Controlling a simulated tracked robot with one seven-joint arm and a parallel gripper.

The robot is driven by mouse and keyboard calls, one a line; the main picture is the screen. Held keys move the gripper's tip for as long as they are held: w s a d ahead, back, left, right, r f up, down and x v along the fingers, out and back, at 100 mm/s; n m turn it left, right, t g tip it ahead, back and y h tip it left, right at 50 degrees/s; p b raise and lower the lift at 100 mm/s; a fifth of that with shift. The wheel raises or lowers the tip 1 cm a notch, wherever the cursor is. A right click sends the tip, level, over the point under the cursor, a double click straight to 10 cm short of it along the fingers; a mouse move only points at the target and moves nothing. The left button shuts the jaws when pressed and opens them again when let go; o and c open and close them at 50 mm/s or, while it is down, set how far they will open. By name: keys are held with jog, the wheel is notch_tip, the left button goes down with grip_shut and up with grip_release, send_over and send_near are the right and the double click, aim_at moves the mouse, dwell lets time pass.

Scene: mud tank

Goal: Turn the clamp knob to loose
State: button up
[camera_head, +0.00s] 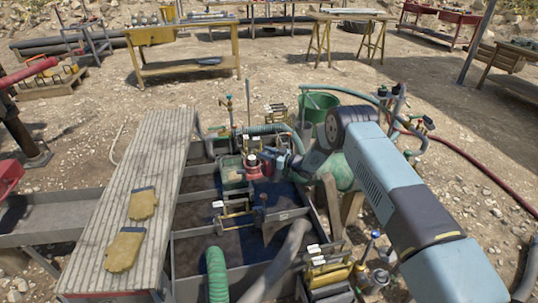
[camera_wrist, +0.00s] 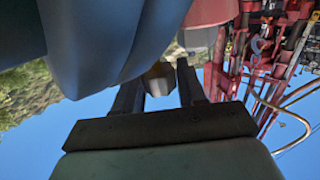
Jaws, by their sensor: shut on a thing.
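My gripper (camera_wrist: 160,88) shows in the wrist view with its two dark fingers on either side of a small tan-grey faceted piece, which looks like the clamp knob (camera_wrist: 159,76). The fingers are shut on it. In the head view my gripper (camera_head: 283,160) reaches in from the right, beside red and green fittings (camera_head: 250,163) over the mud tank (camera_head: 178,250). The knob cannot be made out there. Its turn position cannot be read in either view. Large blue-grey shapes hide the upper left of the wrist view.
A ribbed walkway (camera_head: 110,245) with two yellow gloves (camera_head: 125,249) lies left of the tank. A green hose (camera_head: 217,275) and a grey hose (camera_head: 290,257) cross the tank's near side. A green bucket (camera_head: 318,104) stands behind. Red pipework (camera_wrist: 275,45) fills the wrist view's right.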

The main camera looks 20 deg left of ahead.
jog(key=shift+w+d+r+n+g, duration=0.1)
jog(key=shift+w+d+n+g, duration=0.1)
jog(key=shift+n+g, duration=0.5)
jog(key=shift+w+d+n+g, duration=0.15)
jog(key=shift+n+g, duration=0.25)
jog(key=shift+g, duration=0.6)
jog(key=shift+r, duration=0.1)
jog(key=shift+w+a, duration=0.1)
jog(key=o, duration=0.8)
jog(key=shift+o, duration=0.6)
jog(key=shift+s+a+g, duration=0.1)
jog(key=shift+s+g, duration=0.1)
jog(key=shift+g, duration=0.1)
jog(key=d, duration=1.3)
jog(key=shift+w+d+f, duration=0.2)
jog(key=shift+w+d, duration=0.05)
jog(key=shift+d, duration=0.15)
